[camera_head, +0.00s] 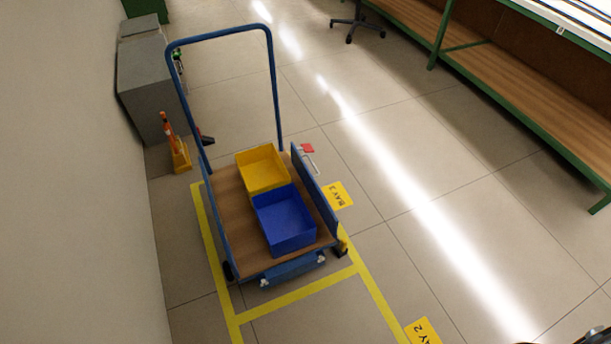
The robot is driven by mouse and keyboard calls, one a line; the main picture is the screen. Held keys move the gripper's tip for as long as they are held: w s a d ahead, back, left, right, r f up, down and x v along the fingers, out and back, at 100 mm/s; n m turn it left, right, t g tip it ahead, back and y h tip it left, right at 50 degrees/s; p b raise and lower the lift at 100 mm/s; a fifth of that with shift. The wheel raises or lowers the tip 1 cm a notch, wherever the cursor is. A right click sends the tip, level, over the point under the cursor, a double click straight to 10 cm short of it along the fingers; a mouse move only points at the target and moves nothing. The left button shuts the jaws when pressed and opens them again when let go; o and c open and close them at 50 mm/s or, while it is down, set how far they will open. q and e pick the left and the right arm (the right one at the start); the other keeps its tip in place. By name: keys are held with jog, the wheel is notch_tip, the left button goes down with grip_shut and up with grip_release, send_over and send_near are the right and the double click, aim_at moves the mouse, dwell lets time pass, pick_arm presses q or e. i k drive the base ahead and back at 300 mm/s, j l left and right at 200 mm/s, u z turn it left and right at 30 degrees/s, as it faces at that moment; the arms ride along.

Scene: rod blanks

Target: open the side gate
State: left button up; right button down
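The side gate (316,194) is a blue panel along the right long side of a blue cart with a wooden deck (235,222). It stands upright and looks shut. A thin metal handle or latch piece (311,161) and a red tag (308,148) show at its far end. A yellow-and-black piece (342,242) is by its near end. A yellow bin (262,168) and a blue bin (285,219) stand on the deck. Neither gripper can be made out; only a dark sliver, possibly of my arm, shows in the lower right corner.
The cart stands in a yellow floor outline by the left wall. Bay signs (338,195) and (421,332) lie right of it. An orange-and-yellow post (176,147) and grey cabinet (142,82) are behind left. A green-framed bench (500,80) is at right. Floor between is clear.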

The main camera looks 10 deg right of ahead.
aim_at(327, 215)
jog(key=l+u, duration=0.8)
jog(key=k+l, duration=0.1)
jog(key=l, duration=0.3)
jog(key=l+u, duration=0.1)
jog(key=l, duration=0.25)
jog(key=k+l, duration=0.15)
jog(key=l, duration=0.2)
jog(key=k+l+u, duration=0.1)
jog(key=l, duration=0.3)
jog(key=k+l, duration=0.15)
jog(key=l, duration=0.2)
jog(key=k+l+u, duration=0.1)
jog(key=l, duration=0.25)
jog(key=i+l+u, duration=0.15)
jog(key=i+l, duration=0.25)
jog(key=i+l+u, duration=0.15)
jog(key=i+l, duration=0.25)
jog(key=i+l+u, duration=0.2)
jog(key=i+l, duration=0.15)
jog(key=l, duration=0.2)
